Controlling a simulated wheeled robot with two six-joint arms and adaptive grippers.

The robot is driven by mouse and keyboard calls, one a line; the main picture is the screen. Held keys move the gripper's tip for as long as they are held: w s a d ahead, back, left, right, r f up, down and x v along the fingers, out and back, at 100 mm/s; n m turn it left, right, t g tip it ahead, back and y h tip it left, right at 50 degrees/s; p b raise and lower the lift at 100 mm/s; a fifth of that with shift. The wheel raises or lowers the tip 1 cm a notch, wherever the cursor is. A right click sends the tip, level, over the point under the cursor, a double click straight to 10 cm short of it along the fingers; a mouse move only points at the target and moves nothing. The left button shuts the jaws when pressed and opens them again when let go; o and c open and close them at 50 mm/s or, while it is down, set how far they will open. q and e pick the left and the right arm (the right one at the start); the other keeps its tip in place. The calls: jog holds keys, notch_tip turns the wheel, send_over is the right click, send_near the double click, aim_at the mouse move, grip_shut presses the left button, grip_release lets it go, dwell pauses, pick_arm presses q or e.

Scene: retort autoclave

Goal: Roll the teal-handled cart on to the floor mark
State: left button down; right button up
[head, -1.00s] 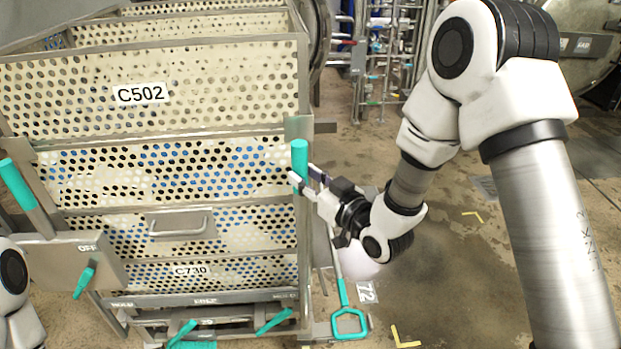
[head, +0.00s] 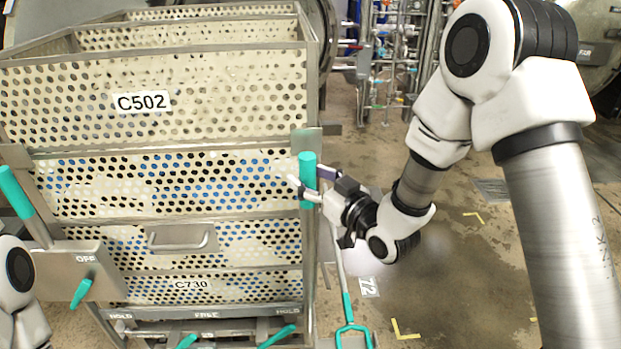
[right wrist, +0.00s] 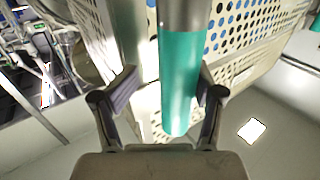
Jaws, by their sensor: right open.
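The cart (head: 150,120) is a tall perforated metal basket carrier with labels C502 and C730, and it fills the left half of the head view. It has an upright teal handle at its right edge (head: 308,172) and another at its left edge (head: 15,192). My right gripper (head: 306,188) is open, with its fingers on either side of the right teal handle. In the right wrist view the teal handle (right wrist: 181,80) stands between the two spread fingers. Yellow corner marks (head: 404,331) lie on the floor right of the cart. My left gripper is out of view.
A teal-ended pull bar (head: 352,335) reaches down beside a floor plate marked 72 (head: 368,287). Pipework and valves (head: 385,60) stand at the back, with a large round vessel (head: 590,40) at the upper right. Wet, open floor lies right of the cart.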

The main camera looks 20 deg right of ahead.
jog(key=shift+w+d, duration=0.15)
jog(key=shift+d, duration=0.05)
dwell(0.4)
jog(key=p+v, duration=0.6)
jog(key=v, duration=0.3)
jog(key=shift+p, duration=0.35)
dwell(0.6)
jog(key=shift+f, duration=0.1)
dwell(0.4)
